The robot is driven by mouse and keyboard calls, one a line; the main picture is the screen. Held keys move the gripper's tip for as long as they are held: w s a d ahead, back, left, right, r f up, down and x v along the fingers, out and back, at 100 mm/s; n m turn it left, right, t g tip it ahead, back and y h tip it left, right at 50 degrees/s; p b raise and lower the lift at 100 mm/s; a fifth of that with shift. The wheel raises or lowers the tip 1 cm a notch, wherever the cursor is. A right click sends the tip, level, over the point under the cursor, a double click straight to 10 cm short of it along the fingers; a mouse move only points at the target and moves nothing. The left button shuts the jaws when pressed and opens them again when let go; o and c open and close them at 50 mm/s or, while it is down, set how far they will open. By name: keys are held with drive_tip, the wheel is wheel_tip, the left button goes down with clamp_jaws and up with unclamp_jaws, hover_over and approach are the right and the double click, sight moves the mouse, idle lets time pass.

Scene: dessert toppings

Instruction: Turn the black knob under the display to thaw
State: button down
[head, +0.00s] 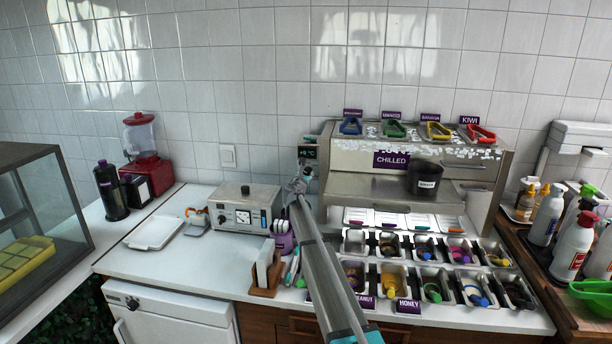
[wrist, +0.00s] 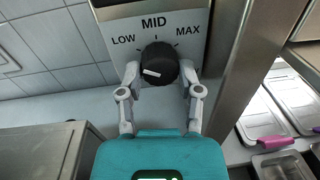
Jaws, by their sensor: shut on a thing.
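The black knob (wrist: 160,52) sits on a pale panel (wrist: 190,14) in the wrist view. LOW, MID and MAX are printed around it; no "thaw" mark shows. The knob's white pointer line points left, below LOW. My gripper (wrist: 161,74) has one finger on each side of the knob and is shut on it. In the head view, my gripper (head: 299,184) is at the left end of the chilled counter, below the small dark display (head: 307,152). The display's text is too small to read surely. The knob is mostly hidden there by my gripper.
The steel chilled cabinet (head: 340,185) stands just right of my gripper. A boxy appliance with a dial (head: 244,211) stands left on the white counter. Topping trays (head: 356,242) fill the counter to the right of my arm. A white tray (head: 154,232) lies farther left.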

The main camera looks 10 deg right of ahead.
drive_tip(key=shift+m, duration=0.3)
drive_tip(key=m+p, duration=0.1)
drive_tip(key=m, duration=0.4)
drive_tip(key=shift+r, duration=0.1)
drive_tip(key=m+y, duration=0.1)
drive_tip(key=m, duration=0.5)
drive_tip(key=shift+p, duration=0.3)
idle(0.4)
drive_tip(key=shift+c, duration=1.3)
unclamp_jaws()
